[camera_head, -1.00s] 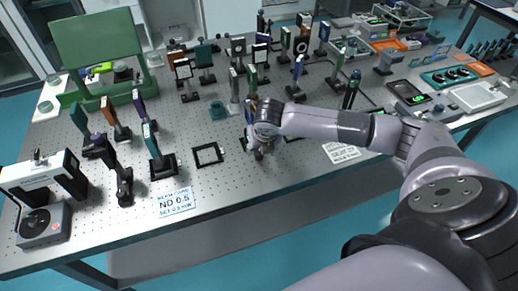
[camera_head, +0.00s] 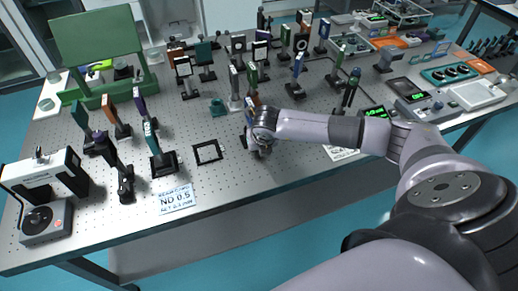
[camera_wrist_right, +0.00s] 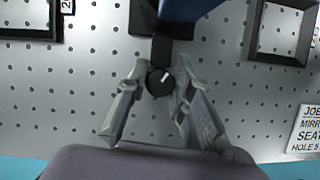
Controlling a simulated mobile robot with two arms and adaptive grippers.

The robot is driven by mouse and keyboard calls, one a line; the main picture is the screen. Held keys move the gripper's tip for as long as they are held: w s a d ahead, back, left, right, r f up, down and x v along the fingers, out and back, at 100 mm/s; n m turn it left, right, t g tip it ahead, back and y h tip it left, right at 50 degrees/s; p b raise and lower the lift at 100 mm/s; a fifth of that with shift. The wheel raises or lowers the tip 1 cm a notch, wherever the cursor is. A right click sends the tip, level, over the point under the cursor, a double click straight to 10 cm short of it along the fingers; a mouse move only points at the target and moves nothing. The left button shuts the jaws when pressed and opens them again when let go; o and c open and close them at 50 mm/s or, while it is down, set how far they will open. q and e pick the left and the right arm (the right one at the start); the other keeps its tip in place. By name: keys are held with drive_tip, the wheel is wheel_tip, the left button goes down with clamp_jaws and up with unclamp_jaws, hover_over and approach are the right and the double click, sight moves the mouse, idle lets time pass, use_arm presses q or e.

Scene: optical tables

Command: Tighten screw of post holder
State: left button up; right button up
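The post holder's screw, a round black knob with a white mark (camera_wrist_right: 160,82), is in the middle of the right wrist view. It sits on the front of a dark post holder (camera_wrist_right: 172,50) that carries a blue part (camera_wrist_right: 190,8). My right gripper (camera_wrist_right: 161,75) has one finger on each side of the knob, open, with a small gap seeming to show on both sides. In the head view my right gripper (camera_head: 257,147) is low over the table near the front middle, and its wrist hides most of this post holder. My left gripper is not in view.
A black square frame (camera_head: 208,151) lies to the left of my right gripper, and an ND 0.5 label (camera_head: 177,200) is near the table's front edge. Several mounted optics stand close behind and to the left. A paper label (camera_head: 342,152) lies to the right.

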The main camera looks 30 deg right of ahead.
clamp_jaws()
drive_tip(key=shift+f+n+b, duration=0.25)
drive_tip(key=shift+n+b, duration=0.25)
drive_tip(key=shift+b, duration=0.3)
drive_tip(key=shift+r+n+y, duration=0.2)
drive_tip(key=shift+n+y, duration=0.1)
drive_tip(key=o, duration=0.6)
unclamp_jaws()
drive_tip(key=shift+c, duration=0.2)
drive_tip(key=shift+r, duration=0.1)
drive_tip(key=shift+s+r, duration=0.1)
drive_tip(key=shift+r, duration=0.1)
drive_tip(key=v, duration=1.1)
drive_tip(key=shift+s+r, duration=0.2)
